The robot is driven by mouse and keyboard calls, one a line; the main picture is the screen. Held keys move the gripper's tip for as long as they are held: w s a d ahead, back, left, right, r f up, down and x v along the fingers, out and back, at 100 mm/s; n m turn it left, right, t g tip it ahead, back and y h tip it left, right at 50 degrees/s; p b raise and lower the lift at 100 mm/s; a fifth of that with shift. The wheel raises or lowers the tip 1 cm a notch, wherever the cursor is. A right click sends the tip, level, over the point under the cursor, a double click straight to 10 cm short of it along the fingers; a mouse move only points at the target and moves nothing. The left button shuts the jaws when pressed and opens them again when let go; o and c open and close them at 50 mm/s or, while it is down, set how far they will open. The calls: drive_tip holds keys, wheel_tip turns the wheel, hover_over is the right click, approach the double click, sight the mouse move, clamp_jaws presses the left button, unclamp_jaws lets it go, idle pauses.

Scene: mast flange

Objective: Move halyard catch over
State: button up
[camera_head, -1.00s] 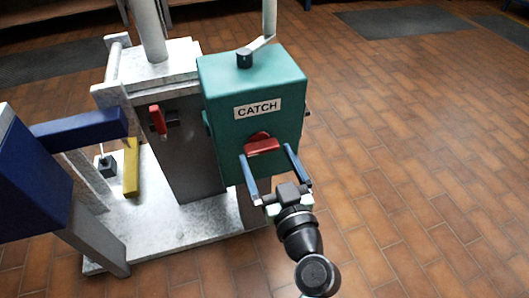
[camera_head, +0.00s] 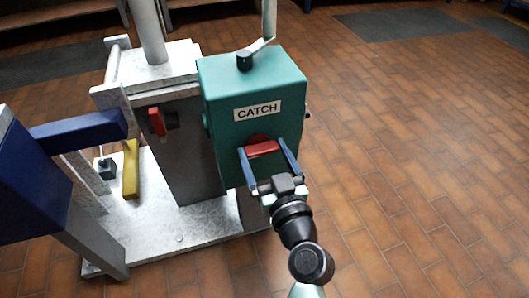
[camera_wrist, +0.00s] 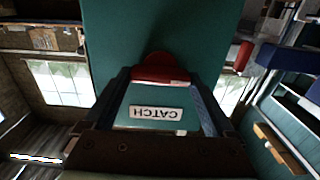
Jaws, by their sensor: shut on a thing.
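The halyard catch is a teal box (camera_head: 236,98) with a white CATCH label (camera_head: 257,110) and a red handle (camera_head: 263,149) on its front face. The handle lies roughly level. My gripper (camera_head: 268,153) is shut on the red handle, with one blue finger at each end of it. In the wrist view the red handle (camera_wrist: 160,74) lies between the far ends of the two fingers, and the label (camera_wrist: 156,113) appears upside down. The fingers hide the ends of the handle.
A grey post with a smaller red lever (camera_head: 157,121) stands left of the box on a pale base plate (camera_head: 190,232). A blue arm (camera_head: 80,130) and a yellow bar (camera_head: 131,168) are further left. The tiled floor (camera_head: 400,170) to the right is clear.

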drive_tip(key=shift+m, duration=0.3)
drive_tip(key=m, duration=0.3)
drive_tip(key=shift+m, duration=0.3)
drive_tip(key=m+p, duration=0.1)
drive_tip(key=m, duration=0.3)
drive_tip(key=shift+d+m, duration=0.1)
drive_tip(key=shift+m, duration=0.2)
drive_tip(key=m+p, duration=0.1)
drive_tip(key=m, duration=0.3)
drive_tip(key=shift+m+p, duration=0.3)
drive_tip(key=shift+d+f+m+p, duration=0.15)
drive_tip(key=shift+m+p, duration=0.6)
drive_tip(key=shift+m, duration=1.55)
drive_tip(key=shift+f, duration=0.1)
drive_tip(key=o, duration=1.1)
drive_tip(key=shift+c, duration=0.2)
drive_tip(key=p+v, duration=0.2)
drive_tip(key=v, duration=1.1)
